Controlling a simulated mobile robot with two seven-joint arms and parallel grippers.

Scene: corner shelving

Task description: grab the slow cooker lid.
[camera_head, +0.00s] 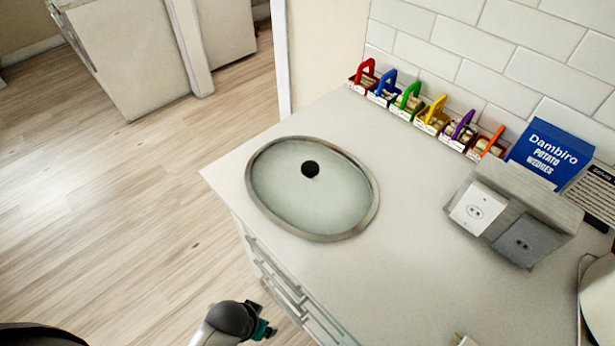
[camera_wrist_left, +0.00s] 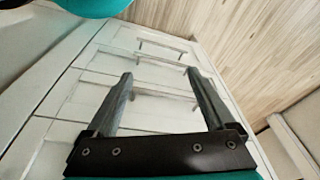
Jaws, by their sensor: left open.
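The slow cooker lid (camera_head: 310,205) is an oval of pale glass with a metal rim. It lies flat on the counter near its left edge in the head view, with a round black knob (camera_head: 310,169) on top. My left gripper (camera_wrist_left: 158,73) is open and empty in the left wrist view, its fingers pointing towards white drawer fronts with grey bar handles. Part of my arm shows at the bottom of the head view, below the lid and beside the counter, apart from both. The lid is not seen in the wrist view. My right gripper is not seen.
The white counter (camera_head: 350,290) is clear around the lid. Several small coloured baskets (camera_head: 432,115) line the tiled wall, beside a blue potato wedges box (camera_head: 548,155). An outlet block (camera_head: 510,215) stands at the right. Drawer handles (camera_head: 275,278) stick out below the counter edge.

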